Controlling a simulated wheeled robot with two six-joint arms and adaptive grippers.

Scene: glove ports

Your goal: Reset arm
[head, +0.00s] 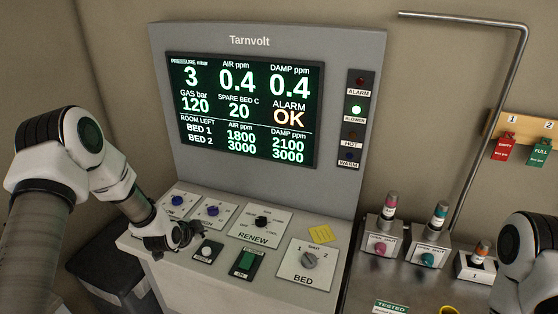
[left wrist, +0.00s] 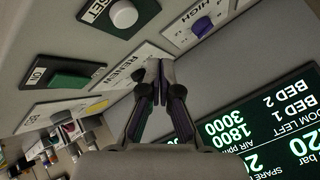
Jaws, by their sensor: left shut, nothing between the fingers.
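My left gripper (head: 187,238) is over the left part of the sloped control panel in the head view. Its fingers are shut with nothing between them. In the left wrist view the closed fingertips (left wrist: 156,72) are in front of the RENEW plate (left wrist: 130,72), and I cannot tell whether they touch it. A white round button on a dark plate marked RESET (left wrist: 123,14) shows at the top of that view; in the head view this white button (head: 207,249) is just right of the gripper. My right arm shows at the right edge, its gripper out of the picture.
The panel also holds a green switch (head: 246,260), a black RENEW knob (head: 261,221), a grey BED knob (head: 309,261) and blue knobs (head: 213,210). The Tarnvolt screen (head: 243,110) reads ALARM OK. Bottles in holders (head: 389,206) stand right.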

